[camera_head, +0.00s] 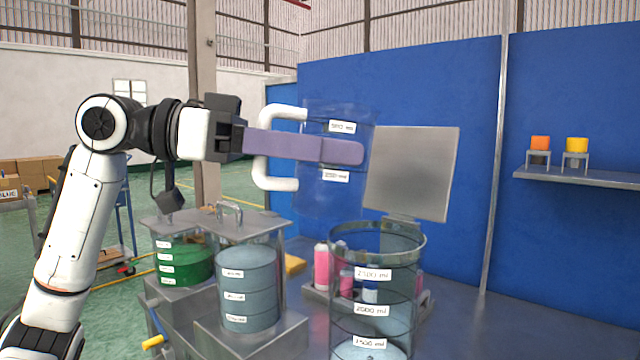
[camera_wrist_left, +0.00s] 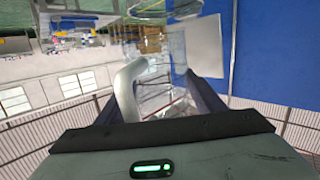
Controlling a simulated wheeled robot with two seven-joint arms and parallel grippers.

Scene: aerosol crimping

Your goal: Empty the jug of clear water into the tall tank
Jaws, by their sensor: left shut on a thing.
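The clear jug (camera_head: 335,200) has a white handle (camera_head: 272,183) and small volume labels. It is held in the air, roughly upright, above and a little left of the tall tank. I cannot tell its water level. My left gripper (camera_head: 350,152) has long purple fingers and is shut on the jug at the handle side. The handle also shows between the fingers in the left wrist view (camera_wrist_left: 125,92). The tall tank (camera_head: 375,285) is a clear open-topped cylinder with a dark rim and volume labels, with pale liquid low inside. My right gripper is out of view.
Left of the tank stand a lidded clear container of grey-blue liquid (camera_head: 247,290) and one of green liquid (camera_head: 183,265). Pink bottles (camera_head: 321,265) stand behind the tank. A grey panel (camera_head: 412,172) rises behind. An orange and a yellow piece sit on a right shelf (camera_head: 590,178).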

